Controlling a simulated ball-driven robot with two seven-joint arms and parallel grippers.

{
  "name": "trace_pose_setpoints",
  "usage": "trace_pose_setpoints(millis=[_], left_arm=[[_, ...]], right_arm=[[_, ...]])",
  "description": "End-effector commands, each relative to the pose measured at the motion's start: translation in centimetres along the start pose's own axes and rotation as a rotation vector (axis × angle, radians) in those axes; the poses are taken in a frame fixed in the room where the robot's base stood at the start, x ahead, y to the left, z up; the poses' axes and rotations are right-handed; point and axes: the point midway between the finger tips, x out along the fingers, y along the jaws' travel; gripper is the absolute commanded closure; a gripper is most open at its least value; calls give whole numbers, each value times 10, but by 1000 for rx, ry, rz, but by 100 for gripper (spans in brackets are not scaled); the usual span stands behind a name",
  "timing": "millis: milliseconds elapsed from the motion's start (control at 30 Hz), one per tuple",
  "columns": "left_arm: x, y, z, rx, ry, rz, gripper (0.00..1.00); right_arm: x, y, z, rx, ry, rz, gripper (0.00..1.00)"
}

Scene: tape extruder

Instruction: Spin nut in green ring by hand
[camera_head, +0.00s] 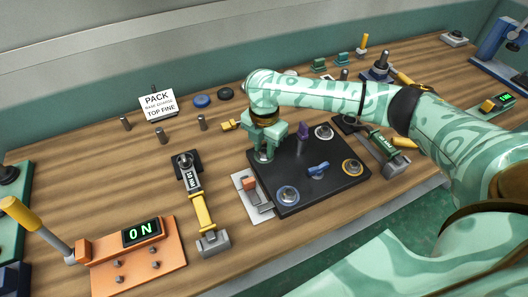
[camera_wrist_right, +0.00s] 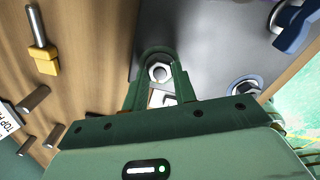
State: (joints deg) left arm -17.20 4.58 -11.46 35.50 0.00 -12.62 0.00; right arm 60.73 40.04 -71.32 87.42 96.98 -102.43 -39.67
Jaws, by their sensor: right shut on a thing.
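My right gripper (camera_head: 263,152) points down at the far left corner of a black plate (camera_head: 305,190). It is shut on a silver hex nut, which shows between the fingers in the right wrist view (camera_wrist_right: 159,72). Dark green surrounds the nut there; I cannot separate the green ring from the fingers. In the head view the gripper covers the nut and most of that corner. Other nuts sit on the plate in a blue ring (camera_head: 287,196), a yellow ring (camera_head: 352,167) and a pale ring (camera_head: 323,132). My left gripper is not in view.
A blue wing-shaped knob (camera_head: 318,169) and a purple upright piece (camera_head: 303,131) stand on the plate. An orange gauge stand (camera_head: 135,250) is front left. Bare wood lies between the gauge and wrench.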

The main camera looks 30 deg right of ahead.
Motion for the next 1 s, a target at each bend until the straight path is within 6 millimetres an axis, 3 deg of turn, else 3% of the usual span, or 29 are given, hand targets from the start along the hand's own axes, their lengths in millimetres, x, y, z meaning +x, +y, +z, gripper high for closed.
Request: trace_pose_setpoints(millis=[1000], left_arm=[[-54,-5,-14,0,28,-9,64]], right_arm=[[-4,0,0,311,0,2,100]])
